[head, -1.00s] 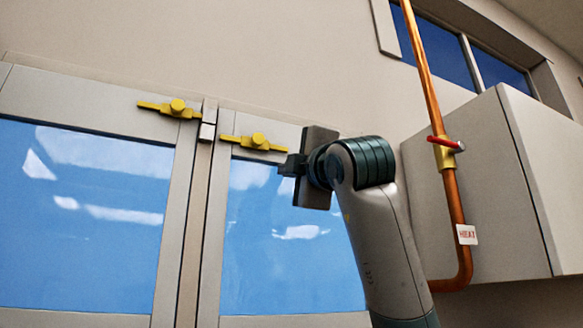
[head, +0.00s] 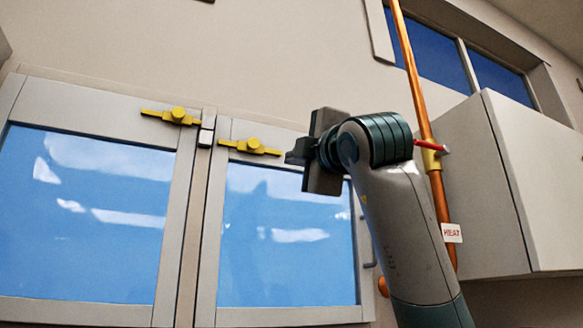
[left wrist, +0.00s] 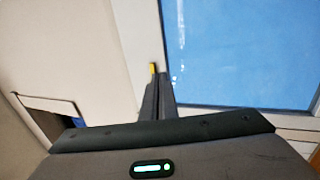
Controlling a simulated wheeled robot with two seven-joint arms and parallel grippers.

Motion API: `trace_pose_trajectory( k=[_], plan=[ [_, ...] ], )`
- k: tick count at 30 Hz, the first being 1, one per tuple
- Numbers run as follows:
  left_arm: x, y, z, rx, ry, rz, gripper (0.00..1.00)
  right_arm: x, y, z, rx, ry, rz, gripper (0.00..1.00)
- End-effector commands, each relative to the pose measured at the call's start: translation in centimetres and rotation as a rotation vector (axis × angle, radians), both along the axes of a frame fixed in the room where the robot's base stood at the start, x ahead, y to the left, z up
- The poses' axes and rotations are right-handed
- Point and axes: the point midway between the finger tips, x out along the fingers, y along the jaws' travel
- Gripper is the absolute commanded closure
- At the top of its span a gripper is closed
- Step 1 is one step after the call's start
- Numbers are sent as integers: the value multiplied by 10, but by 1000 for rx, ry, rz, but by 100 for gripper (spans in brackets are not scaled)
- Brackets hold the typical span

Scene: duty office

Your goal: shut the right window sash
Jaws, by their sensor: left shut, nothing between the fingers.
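The right window sash (head: 209,270) has a pale frame around blue glass (head: 285,245). Its yellow handle (head: 250,147) lies nearly level at the sash's top left. My left gripper (head: 298,152) is shut and empty, its fingertips close to the handle's right end; whether they touch it I cannot tell. In the left wrist view the shut fingers (left wrist: 158,92) point up along the sash's pale frame, with a yellow tip (left wrist: 153,68) just past them. My gripper and arm hide the sash's upper right corner. I cannot tell how far the sash stands open. My right gripper is out of view.
The left sash (head: 90,98) with its own yellow handle (head: 172,116) is beside it. At right are a copper pipe (head: 415,75) with a red-levered valve (head: 431,158), a HEAT tag (head: 451,232) and a pale wall cabinet (head: 515,190). A high window (head: 500,80) is above.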

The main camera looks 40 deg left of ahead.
Motion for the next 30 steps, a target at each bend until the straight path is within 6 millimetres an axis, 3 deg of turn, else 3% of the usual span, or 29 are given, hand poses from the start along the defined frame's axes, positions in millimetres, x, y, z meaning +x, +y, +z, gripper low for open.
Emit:
trace_pose_trajectory(
  k=[12, 30],
  plan=[
    [-21, -52, -1, 1, -1, -1, 100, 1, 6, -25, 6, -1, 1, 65],
    [-23, -57, 0, 0, 1, 0, 100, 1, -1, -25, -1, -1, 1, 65]
  ],
)
